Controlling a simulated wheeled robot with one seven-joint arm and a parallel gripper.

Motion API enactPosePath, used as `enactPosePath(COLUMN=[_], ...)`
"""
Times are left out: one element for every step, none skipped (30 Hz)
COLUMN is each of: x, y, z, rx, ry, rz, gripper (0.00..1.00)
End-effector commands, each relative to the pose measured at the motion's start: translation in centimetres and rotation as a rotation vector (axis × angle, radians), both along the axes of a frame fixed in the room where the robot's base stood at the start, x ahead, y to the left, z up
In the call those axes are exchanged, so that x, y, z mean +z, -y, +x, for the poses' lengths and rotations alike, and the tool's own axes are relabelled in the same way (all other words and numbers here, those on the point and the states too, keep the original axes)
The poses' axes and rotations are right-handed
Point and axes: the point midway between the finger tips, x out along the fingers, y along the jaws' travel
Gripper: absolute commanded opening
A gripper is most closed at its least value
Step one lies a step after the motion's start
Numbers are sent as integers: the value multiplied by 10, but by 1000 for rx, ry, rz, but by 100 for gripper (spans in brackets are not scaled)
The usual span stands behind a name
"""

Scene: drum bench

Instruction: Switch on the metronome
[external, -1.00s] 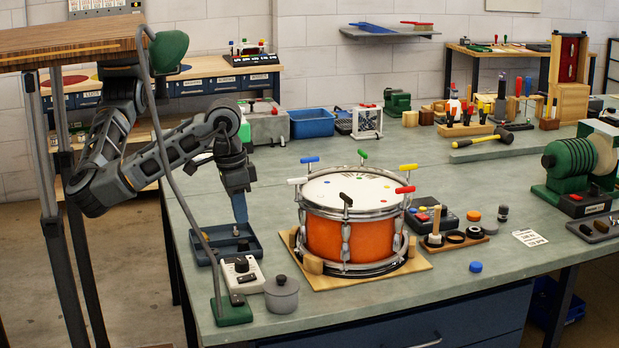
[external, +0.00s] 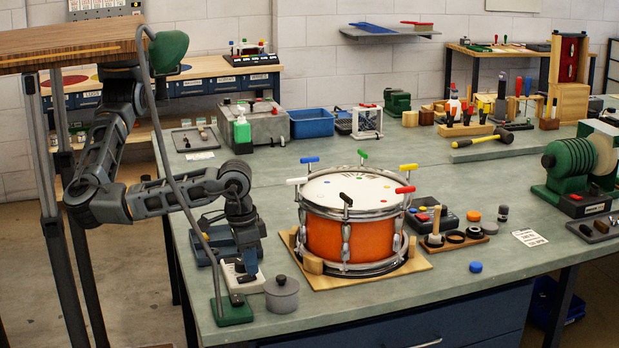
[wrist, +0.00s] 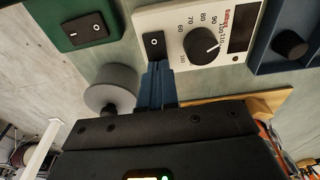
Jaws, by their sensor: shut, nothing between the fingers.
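The metronome is a white box with a round dial, numbers and a black rocker switch. It stands on the bench in the external view (external: 250,286), partly hidden by my gripper, and shows at the top of the wrist view (wrist: 188,14). Its rocker switch (wrist: 154,43) is at the box's left corner there. I cannot tell which way the switch is tilted. My gripper (wrist: 157,68) is shut and empty, its blue fingertips beside the switch's lower end in the picture. I cannot tell whether they touch it. In the external view, my gripper (external: 248,266) points down over the metronome.
A green lamp base (wrist: 90,28) with its own rocker switch stands beside the metronome. A grey lidded pot (external: 281,296) is close on the right. A blue tray (external: 205,252) lies behind. An orange drum (external: 340,236) stands on a wooden board further right.

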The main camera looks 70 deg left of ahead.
Motion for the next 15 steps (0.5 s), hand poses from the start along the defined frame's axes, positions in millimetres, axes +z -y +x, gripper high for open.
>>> enactPosePath(x=[-2, -4, -5, -5, -5, -5, -5, -5, -5, -5, -5, -5, -5, -5, -6], y=[0, 0, 0, 0, 0, 0, 0, 0, 0, 0, 0, 0, 0, 0, 0], z=[0, 0, 0, 0, 0, 0, 0, 0, 0, 1, 0, 1, 1, 1, 1], rx=[-1, -1, -1, -1, -1, 0, 0, -1, 0, 0, -1, -1, 0, 0, -1], ry=[-1, -1, 0, 0, 0, 0, 0, 0, 0, 0, 0, 0, 0, 0, 1], rz=[0, 0, 0, 0, 0, -1, -1, -1, 0, 0, 0, 0, 0, 0, 1], gripper=[0, 0, 0, 0, 0, 0, 0, 0, 0, 0, 0, 0, 0, 0, 0])
